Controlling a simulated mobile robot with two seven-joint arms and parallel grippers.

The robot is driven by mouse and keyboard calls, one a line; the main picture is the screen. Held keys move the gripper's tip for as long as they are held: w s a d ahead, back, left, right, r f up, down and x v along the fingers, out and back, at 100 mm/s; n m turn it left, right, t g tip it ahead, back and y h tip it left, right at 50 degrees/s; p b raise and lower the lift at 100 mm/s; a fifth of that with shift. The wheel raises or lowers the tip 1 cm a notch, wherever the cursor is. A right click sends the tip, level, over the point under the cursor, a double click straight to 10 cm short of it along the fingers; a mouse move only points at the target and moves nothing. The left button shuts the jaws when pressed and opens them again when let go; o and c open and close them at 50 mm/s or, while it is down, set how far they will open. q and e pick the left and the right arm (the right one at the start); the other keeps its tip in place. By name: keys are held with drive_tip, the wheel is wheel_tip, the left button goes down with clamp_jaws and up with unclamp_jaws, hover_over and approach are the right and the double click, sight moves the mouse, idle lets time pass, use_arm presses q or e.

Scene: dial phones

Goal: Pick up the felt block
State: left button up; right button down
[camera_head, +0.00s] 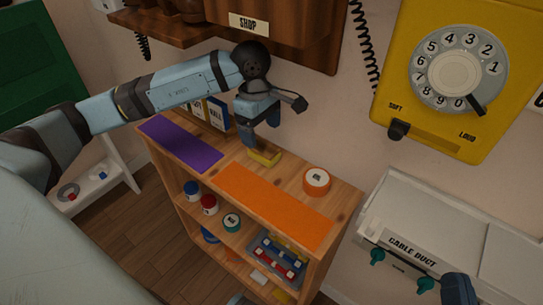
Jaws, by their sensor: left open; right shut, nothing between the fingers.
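A small yellow block (266,158), which looks like the felt block, lies on top of the wooden shelf unit between a purple mat and an orange mat. My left gripper (260,138) is open and points down right above the block, its fingers hiding part of the block's far side. Whether the fingers touch the block I cannot tell. My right gripper (458,290) shows only in part at the bottom right edge, shut and empty, in front of the grey cable duct box.
The wooden shelf (345,205) carries the purple mat (180,144), the orange mat (275,204), an orange roll (316,181) and upright books (217,113) at the back. Jars and a tray fill its lower levels. A yellow dial phone (440,120) hangs on the wall at right.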

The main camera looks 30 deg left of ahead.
sight(264, 147)
use_arm(q)
drive_tip(key=shift+d+f, duration=0.15)
drive_tip(key=shift+f, duration=0.8)
drive_tip(key=f, duration=0.1)
drive_tip(key=f+b, duration=0.1)
drive_tip(key=f, duration=0.2)
drive_tip(key=shift+d+f+b, duration=0.25)
drive_tip(key=shift+f+b, duration=0.05)
drive_tip(key=shift+b, duration=0.05)
use_arm(e)
drive_tip(key=shift+a+f, duration=0.2)
drive_tip(key=shift+f, duration=0.7)
use_arm(q)
drive_tip(key=shift+c, duration=0.2)
drive_tip(key=shift+r, duration=0.1)
drive_tip(key=c, duration=1)
